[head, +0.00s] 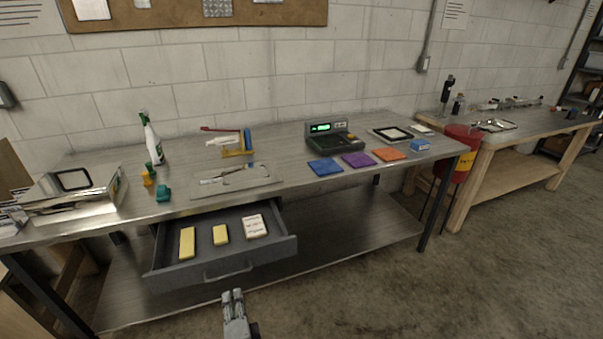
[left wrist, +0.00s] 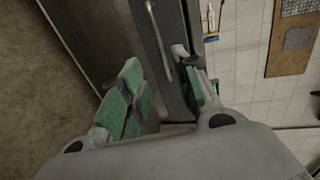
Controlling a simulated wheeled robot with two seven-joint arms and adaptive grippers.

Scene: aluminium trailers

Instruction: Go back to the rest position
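My left gripper (head: 234,296) shows at the bottom of the head view, in front of and below the open drawer. In the left wrist view its two green-padded fingers (left wrist: 165,82) are spread apart, with nothing held between them. The grey drawer (head: 285,246) is pulled out under the metal workbench (head: 290,192). Its bar handle (head: 228,275) is apart from the gripper in the head view, and the handle also shows beyond the fingers in the left wrist view (left wrist: 158,36). My right gripper is in neither view.
The drawer holds two yellow blocks (head: 187,242) and a white labelled block (head: 254,226). The bench bears a spray bottle (head: 153,146), a scale (head: 334,137) and coloured squares (head: 357,160). A red bin (head: 456,167) stands right of it. The concrete floor (head: 400,295) at lower right is clear.

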